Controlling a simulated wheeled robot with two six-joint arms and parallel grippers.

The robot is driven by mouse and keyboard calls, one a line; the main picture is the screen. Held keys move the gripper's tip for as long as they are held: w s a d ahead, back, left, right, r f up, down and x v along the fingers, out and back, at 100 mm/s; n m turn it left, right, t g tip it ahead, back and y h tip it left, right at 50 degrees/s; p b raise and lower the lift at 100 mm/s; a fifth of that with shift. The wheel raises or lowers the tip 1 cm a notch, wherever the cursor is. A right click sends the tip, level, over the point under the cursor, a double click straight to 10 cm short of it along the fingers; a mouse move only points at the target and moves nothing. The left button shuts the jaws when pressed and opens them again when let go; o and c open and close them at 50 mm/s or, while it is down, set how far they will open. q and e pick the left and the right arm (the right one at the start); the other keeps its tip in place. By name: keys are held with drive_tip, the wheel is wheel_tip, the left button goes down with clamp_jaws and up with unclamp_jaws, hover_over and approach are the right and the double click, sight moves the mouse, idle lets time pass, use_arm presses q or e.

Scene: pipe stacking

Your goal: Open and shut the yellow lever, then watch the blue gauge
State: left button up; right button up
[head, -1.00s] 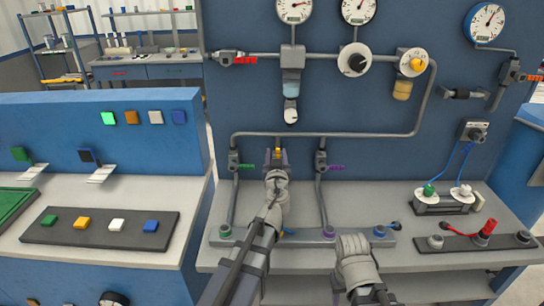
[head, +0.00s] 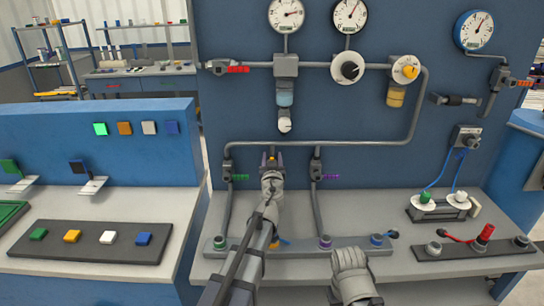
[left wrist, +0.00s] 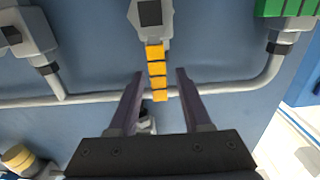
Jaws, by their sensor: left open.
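The yellow lever (left wrist: 156,70) has a segmented handle on a grey valve body (left wrist: 150,14). In the left wrist view the handle lies between the two fingers of my left gripper (left wrist: 160,76), with a gap on each side. In the head view my left gripper (head: 272,158) is at the middle valve on the blue panel and hides most of the lever. The blue gauge (head: 473,31), white-faced with a blue rim, hangs at the panel's upper right; its needle points to the upper right.
A green-handled valve (head: 239,178) stands left of the lever and a purple-handled one (head: 330,178) right. A grey pipe (head: 330,143) runs just above. Two white-rimmed gauges (head: 286,14) (head: 350,14) are higher up. A ledge (head: 410,262) with fittings lies below.

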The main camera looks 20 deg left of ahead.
use_arm(q)
drive_tip(key=shift+x, duration=0.9)
clamp_jaws()
idle(0.7)
